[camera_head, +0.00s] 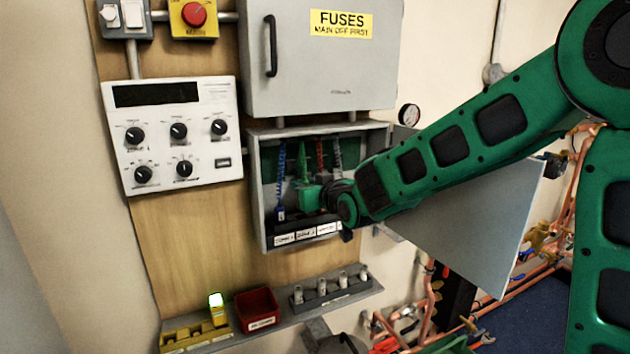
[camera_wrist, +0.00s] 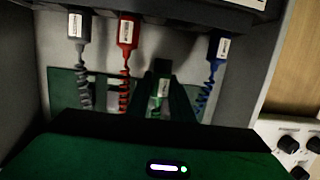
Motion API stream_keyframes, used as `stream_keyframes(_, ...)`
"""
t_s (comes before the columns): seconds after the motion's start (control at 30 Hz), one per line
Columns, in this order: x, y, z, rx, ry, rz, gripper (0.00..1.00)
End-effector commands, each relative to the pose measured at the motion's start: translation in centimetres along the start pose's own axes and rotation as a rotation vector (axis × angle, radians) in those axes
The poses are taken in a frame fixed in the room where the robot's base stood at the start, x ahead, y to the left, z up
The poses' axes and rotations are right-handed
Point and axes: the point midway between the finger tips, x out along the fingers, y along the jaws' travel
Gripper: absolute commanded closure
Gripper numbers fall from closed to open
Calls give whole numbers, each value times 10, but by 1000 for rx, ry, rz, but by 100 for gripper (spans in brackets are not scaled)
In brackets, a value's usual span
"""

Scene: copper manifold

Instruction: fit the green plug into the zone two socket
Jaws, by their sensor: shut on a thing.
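My gripper (camera_head: 312,197) reaches into the open grey box (camera_head: 256,200). In the wrist view my gripper (camera_wrist: 163,68) is shut on the green plug, whose green coiled lead (camera_wrist: 161,98) shows between the fingers. The plug's body is mostly hidden by the fingers. The green lead (camera_head: 303,160) hangs from the top of the box in the head view. In the wrist view the fingertips point at the bar between the red plug (camera_wrist: 127,32) and the blue plug (camera_wrist: 220,45). The zone two socket is hidden, and I cannot tell whether the green plug touches it.
A grey plug (camera_wrist: 77,27) sits beyond the red one; these neighbours stand close to my fingers. White zone labels (camera_head: 306,234) run along the box's lower front. The open door (camera_head: 470,225) is right of the box, near my arm. A shelf (camera_head: 345,303) with a red bin (camera_head: 256,309) lies below.

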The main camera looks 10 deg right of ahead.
Motion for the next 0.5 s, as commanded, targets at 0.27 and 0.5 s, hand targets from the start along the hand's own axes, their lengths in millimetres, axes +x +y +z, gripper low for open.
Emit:
stream_keyframes(0.27,3,-10,12,-3,7,-39,100)
stream_keyframes(0.5,5,-10,25,-3,6,-38,100)
